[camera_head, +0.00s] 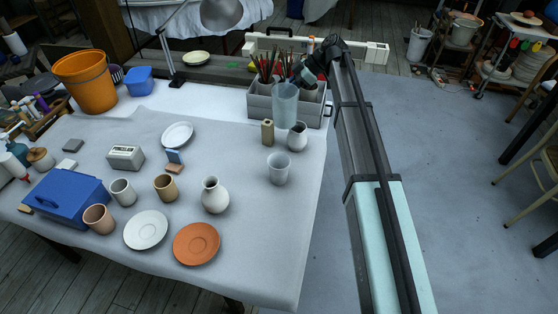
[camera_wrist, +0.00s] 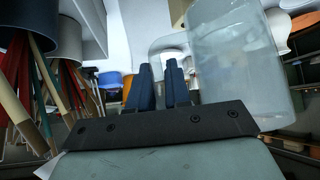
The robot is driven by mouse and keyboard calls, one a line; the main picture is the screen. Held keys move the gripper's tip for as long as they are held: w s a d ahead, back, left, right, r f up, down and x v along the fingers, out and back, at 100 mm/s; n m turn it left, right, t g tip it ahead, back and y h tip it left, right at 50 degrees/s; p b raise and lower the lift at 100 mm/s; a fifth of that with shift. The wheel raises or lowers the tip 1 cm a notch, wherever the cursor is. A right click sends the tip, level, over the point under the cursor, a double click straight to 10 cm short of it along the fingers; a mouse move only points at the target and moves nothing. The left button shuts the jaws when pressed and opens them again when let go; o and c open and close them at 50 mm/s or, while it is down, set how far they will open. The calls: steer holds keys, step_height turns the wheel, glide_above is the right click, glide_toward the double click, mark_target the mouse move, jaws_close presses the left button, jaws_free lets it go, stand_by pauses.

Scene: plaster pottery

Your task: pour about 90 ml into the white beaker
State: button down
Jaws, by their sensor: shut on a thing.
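The white beaker (camera_head: 279,170), pale and translucent, stands upright on the grey table cover near its right edge. A tall, clear bluish jug (camera_head: 285,106) is upright or nearly so, behind the beaker and in front of the grey caddy. My gripper (camera_head: 302,76) is at the jug's upper right, shut on it. In the wrist view the dark fingers (camera_wrist: 160,80) are close together, left of the jug wall (camera_wrist: 235,65). I cannot tell the liquid level in the jug, and I see no clear liquid in the beaker.
A grey vase (camera_head: 297,137) and a tan block (camera_head: 267,132) stand just below the jug. A white bottle vase (camera_head: 215,195) is left of the beaker. The grey caddy (camera_head: 262,108) holds pencils and tools. The cover in front of the beaker is clear.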

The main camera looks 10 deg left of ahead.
mark_target(288, 84)
steer(key=shift+s+d+r+n+t, duration=0.15)
steer(key=shift+s+r+n+t, duration=0.35)
steer(key=shift+s+r+t, duration=0.7)
steer(key=shift+s+d+r+n+t+y, duration=0.1)
steer(key=shift+s+r+n+t+y, duration=0.25)
steer(key=shift+s+r+t, duration=0.3)
steer(key=shift+s+d+r+n+t, duration=0.15)
steer(key=shift+s+n+t, duration=0.4)
steer(key=shift+s+t, duration=0.5)
steer(key=shift+s+d+r+n+t+y+p, duration=0.1)
steer(key=shift+s+r+n+t+y+p, duration=0.25)
steer(key=shift+s+t, duration=0.3)
steer(key=shift+s+r+n+t+y+p, duration=0.15)
steer(key=shift+s+n+t+y, duration=0.15)
steer(key=shift+s+n+t, duration=0.25)
steer(key=shift+s+t, duration=0.2)
steer(key=shift+t, duration=0.1)
steer(key=shift+s+d+r+n+t+y+p, duration=0.1)
steer(key=shift+s+n+t+y+p, duration=0.3)
steer(key=shift+s+n+t+p, duration=0.35)
steer(key=shift+s+d+n+t+p, duration=0.1)
steer(key=shift+s+n+t+p, duration=0.15)
steer(key=shift+s+t+p, duration=0.7)
